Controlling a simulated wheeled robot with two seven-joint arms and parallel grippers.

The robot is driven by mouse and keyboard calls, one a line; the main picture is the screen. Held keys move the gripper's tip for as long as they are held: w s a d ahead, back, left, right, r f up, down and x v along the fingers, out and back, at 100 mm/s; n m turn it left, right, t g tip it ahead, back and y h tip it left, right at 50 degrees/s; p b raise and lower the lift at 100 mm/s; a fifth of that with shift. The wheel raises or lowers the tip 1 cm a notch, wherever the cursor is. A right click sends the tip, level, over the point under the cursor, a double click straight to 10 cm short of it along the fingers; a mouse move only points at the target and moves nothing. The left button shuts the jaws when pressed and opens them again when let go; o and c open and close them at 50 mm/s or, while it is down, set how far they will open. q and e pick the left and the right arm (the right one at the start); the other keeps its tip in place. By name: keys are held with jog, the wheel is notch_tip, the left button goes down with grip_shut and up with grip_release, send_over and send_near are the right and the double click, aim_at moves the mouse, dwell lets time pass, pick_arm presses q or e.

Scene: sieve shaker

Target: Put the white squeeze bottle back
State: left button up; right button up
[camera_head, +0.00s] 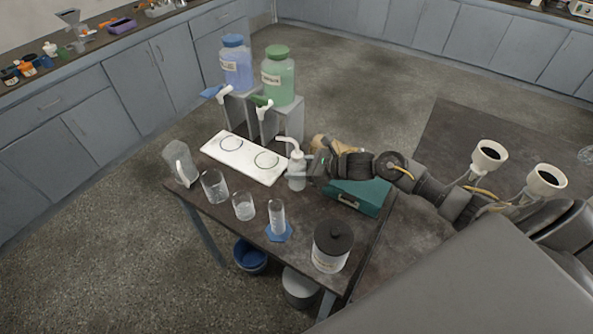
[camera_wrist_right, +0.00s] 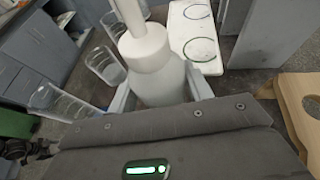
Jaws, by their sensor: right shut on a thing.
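The white squeeze bottle (camera_head: 297,170) stands upright, with its bent spout pointing left, at the right end of the white board in the head view. My right gripper (camera_head: 306,171) reaches in from the right and is shut on the bottle's body. In the right wrist view the bottle (camera_wrist_right: 158,65) fills the middle, held between the two fingers of the gripper (camera_wrist_right: 160,95). I cannot tell whether its base touches the table. My left gripper is not in view.
The white board (camera_head: 228,152) with two circles lies behind. Glass beakers (camera_head: 214,187) and a cylinder (camera_head: 277,217) line the table's front. A black-lidded jar (camera_head: 332,246) stands at the front right. A teal box (camera_head: 358,197) sits beneath my right arm. Blue (camera_head: 237,66) and green (camera_head: 278,78) carboys stand behind.

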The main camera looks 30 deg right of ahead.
jog(key=shift+w+f, duration=0.5)
jog(key=shift+w, duration=0.05)
jog(key=shift+f+p, duration=0.35)
jog(key=shift+f, duration=1.25)
jog(key=shift+o, duration=0.9)
jog(key=shift+f, duration=0.15)
jog(key=o, duration=0.4)
jog(key=shift+o, duration=0.2)
